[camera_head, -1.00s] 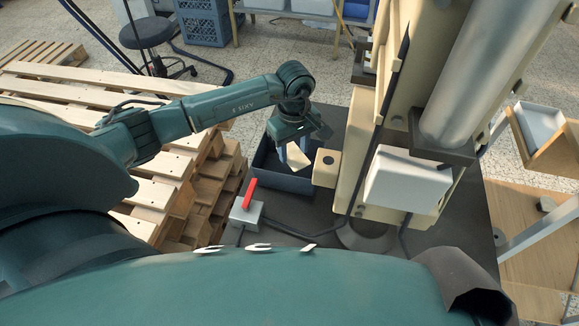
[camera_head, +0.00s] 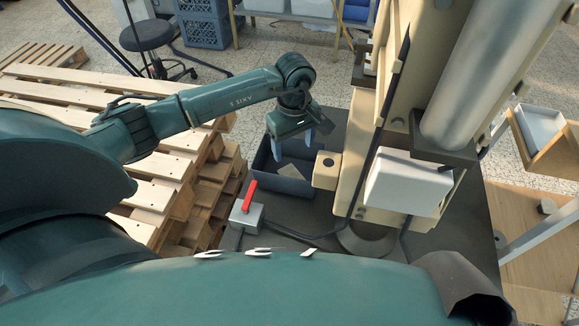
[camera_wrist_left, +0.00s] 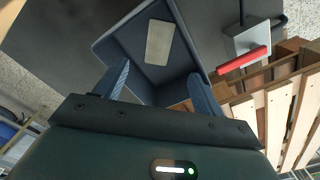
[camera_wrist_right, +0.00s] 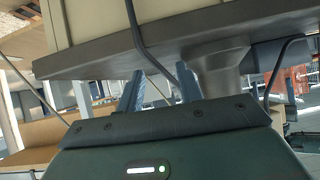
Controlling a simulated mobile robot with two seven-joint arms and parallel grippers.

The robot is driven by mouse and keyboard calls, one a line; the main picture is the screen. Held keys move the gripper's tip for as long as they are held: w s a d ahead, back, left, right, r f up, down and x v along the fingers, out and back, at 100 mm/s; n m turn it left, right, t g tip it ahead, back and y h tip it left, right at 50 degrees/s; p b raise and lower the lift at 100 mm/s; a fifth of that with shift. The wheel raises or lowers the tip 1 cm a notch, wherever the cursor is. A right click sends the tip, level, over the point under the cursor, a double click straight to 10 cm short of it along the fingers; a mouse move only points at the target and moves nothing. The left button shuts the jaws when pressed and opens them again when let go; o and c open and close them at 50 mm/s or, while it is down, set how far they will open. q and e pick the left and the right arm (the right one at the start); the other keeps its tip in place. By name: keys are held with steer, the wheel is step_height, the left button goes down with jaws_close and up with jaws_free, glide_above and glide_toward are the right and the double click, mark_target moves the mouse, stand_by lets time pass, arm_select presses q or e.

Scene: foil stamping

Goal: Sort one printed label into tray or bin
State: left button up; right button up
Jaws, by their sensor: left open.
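The label (camera_head: 291,171) is a small pale beige rectangle lying inside the dark blue-grey open bin (camera_head: 283,185). In the left wrist view the label (camera_wrist_left: 159,42) lies flat inside the bin (camera_wrist_left: 106,45), toward one side. My left gripper (camera_head: 292,147) is open and empty above the bin, its fingers apart and clear of the label. In the left wrist view its fingertips (camera_wrist_left: 159,74) frame the bin's near side. My right gripper (camera_wrist_right: 160,80) shows only in its own wrist view. Its fingers are apart with nothing between them, below a dark table edge.
The cream press frame (camera_head: 365,140) with a white box (camera_head: 408,182) stands right of the bin. A grey switch box with a red lever (camera_head: 249,193) is in front of it. Stacked wooden pallets (camera_head: 180,165) are at left. A pale tray (camera_head: 541,125) sits far right.

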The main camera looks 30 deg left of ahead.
arm_select(q)
step_height(320, 180, up, 11)
steer(key=b, duration=0.1)
arm_select(e)
steer(key=shift+s+a+f+y, duration=0.2)
steer(key=shift+a+y, duration=0.1)
steer(key=shift+a, duration=0.1)
steer(key=shift+w+r, duration=0.1)
steer(key=shift+w, duration=0.1)
